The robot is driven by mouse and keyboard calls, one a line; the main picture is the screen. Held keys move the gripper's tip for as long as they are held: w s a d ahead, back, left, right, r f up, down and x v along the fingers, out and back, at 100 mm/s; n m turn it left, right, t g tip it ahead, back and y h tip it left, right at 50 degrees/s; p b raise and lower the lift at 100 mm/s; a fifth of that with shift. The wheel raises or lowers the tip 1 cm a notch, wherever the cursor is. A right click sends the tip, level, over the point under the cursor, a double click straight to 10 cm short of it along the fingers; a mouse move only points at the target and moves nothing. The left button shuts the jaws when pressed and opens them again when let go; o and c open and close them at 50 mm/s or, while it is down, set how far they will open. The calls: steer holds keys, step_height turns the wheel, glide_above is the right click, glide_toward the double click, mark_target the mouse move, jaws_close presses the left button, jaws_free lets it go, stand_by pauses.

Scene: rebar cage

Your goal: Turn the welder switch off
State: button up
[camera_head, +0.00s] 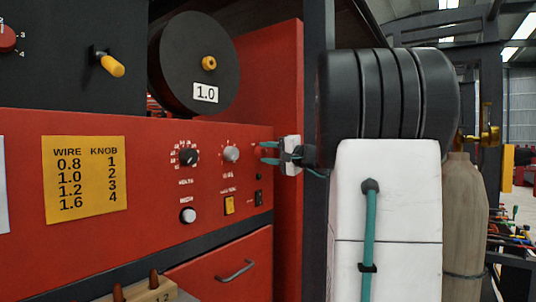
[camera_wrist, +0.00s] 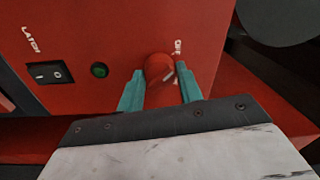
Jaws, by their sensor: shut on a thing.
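The red welder switch (camera_wrist: 158,68) is a round knob on the red welder front (camera_head: 130,190), with a pale pointer mark and a small label, apparently "OFF", beside it in the wrist view. My gripper (camera_wrist: 161,76) has its two teal fingers on either side of this knob and is shut on it. In the head view my gripper (camera_head: 268,153) reaches the panel's right edge from the right, and its fingers partly hide the knob there. The knob's exact setting is hard to read.
A black rocker switch labelled LATCH (camera_wrist: 50,72) and a green lamp (camera_wrist: 99,70) sit beside the knob. A black dial (camera_head: 188,156), a grey dial (camera_head: 231,154) and a yellow switch (camera_head: 229,205) are further left. A gas cylinder (camera_head: 466,215) stands right of my arm.

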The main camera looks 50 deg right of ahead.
steer(key=shift+f, duration=0.2)
steer(key=o, duration=1)
steer(key=shift+r, duration=0.1)
steer(key=shift+c, duration=0.2)
steer(key=s, duration=0.7)
steer(key=shift+s+d+f, duration=0.25)
steer(key=shift+s+d, duration=0.1)
steer(key=shift+s, duration=0.05)
